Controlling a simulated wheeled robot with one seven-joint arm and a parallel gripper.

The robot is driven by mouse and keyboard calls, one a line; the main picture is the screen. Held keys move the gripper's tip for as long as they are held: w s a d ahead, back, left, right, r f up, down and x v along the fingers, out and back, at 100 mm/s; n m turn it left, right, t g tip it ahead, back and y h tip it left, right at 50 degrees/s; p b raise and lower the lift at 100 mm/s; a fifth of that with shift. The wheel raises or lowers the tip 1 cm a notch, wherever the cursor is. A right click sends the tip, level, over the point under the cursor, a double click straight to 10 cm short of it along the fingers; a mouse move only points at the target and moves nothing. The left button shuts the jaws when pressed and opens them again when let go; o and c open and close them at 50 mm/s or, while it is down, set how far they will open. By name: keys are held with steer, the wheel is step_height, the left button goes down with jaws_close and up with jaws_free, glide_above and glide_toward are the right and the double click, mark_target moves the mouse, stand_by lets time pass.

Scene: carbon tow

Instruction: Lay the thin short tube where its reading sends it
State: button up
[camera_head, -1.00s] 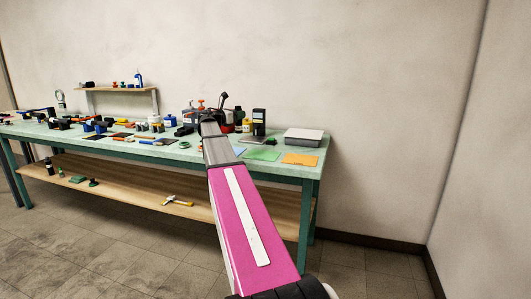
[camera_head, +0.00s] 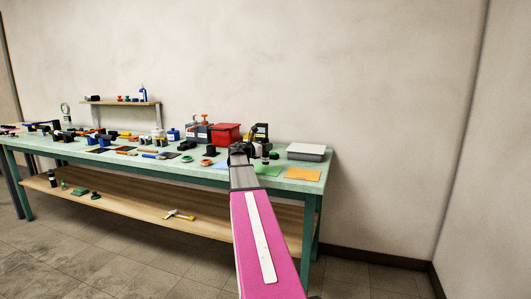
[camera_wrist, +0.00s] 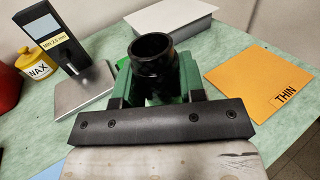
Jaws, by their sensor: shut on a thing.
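My gripper (camera_wrist: 152,92) has green fingers shut on a short black tube (camera_wrist: 152,55), held upright with its open top showing in the wrist view. In the head view my gripper (camera_head: 243,152) is over the right part of the bench, and the tube cannot be made out clearly. An orange mat (camera_wrist: 262,78) marked THIN lies to the right of the gripper, empty; it also shows in the head view (camera_head: 303,174).
A grey-white box (camera_wrist: 172,20) stands behind the gripper. A yellow WAX container (camera_wrist: 37,68) is left of the gauge. A red bin (camera_head: 225,133) and many tools crowd the bench farther left.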

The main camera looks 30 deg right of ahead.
steer(key=shift+f, duration=1.2)
steer(key=shift+f, duration=0.1)
steer(key=o, duration=0.9)
steer(key=a, duration=0.4)
steer(key=s+a, duration=0.1)
steer(key=a, duration=0.3)
steer(key=s+a, duration=0.1)
steer(key=a, duration=0.3)
